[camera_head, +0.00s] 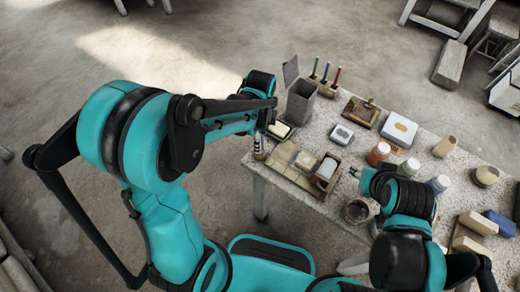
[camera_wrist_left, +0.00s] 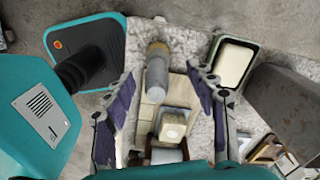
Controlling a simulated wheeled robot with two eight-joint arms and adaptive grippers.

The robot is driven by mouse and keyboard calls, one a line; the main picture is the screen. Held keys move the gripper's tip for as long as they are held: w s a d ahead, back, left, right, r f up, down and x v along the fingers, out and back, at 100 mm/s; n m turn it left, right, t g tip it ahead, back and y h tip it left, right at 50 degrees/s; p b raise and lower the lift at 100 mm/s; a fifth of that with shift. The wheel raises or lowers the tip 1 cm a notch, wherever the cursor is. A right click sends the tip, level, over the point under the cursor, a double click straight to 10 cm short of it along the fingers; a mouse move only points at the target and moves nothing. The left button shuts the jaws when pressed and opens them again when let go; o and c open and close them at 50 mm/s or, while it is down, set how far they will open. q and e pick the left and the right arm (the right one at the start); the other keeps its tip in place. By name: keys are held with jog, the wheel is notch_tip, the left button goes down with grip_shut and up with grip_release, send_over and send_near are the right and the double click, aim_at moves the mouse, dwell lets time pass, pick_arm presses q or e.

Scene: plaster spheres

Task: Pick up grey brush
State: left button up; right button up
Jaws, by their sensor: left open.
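A grey cylinder with a tan end (camera_wrist_left: 157,72) stands out between my left fingers in the left wrist view; it may be the grey brush, but I cannot be sure. In the head view a small pale and dark upright piece (camera_head: 259,147) at the table's left edge looks like the same thing. My left gripper (camera_wrist_left: 162,78) is open, with its purple-padded fingers on either side of the cylinder and apart from it. In the head view the left gripper (camera_head: 264,124) is partly hidden by its arm. My right gripper (camera_head: 356,172) is over the table's front middle, small and unclear.
A grey bin (camera_head: 301,101) stands behind the left gripper, close to a tray with a cream block (camera_head: 280,129). A rack with green, blue and red brushes (camera_head: 326,84) is at the back. Tan blocks (camera_head: 304,161) and several jars crowd the table (camera_head: 345,157).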

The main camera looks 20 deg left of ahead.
pick_arm(q)
notch_tip(320, 180, down, 8)
jog(key=b, duration=0.3)
jog(key=shift+s+r, duration=0.15)
jog(key=shift+r, duration=0.05)
jog(key=shift+r, duration=0.1)
jog(key=shift+c, duration=0.2)
grip_shut()
jog(key=shift+r, duration=0.5)
jog(key=r+p, duration=0.1)
jog(key=r, duration=0.1)
jog(key=d+r+p, duration=0.1)
jog(key=r, duration=0.1)
jog(key=shift+s, duration=0.2)
jog(key=s+d+r+p, duration=0.2)
jog(key=d+r, duration=0.4)
jog(key=d, duration=0.4)
jog(key=shift+s+d+p, duration=0.15)
jog(key=shift+s+p, duration=0.2)
jog(key=shift+p, duration=0.3)
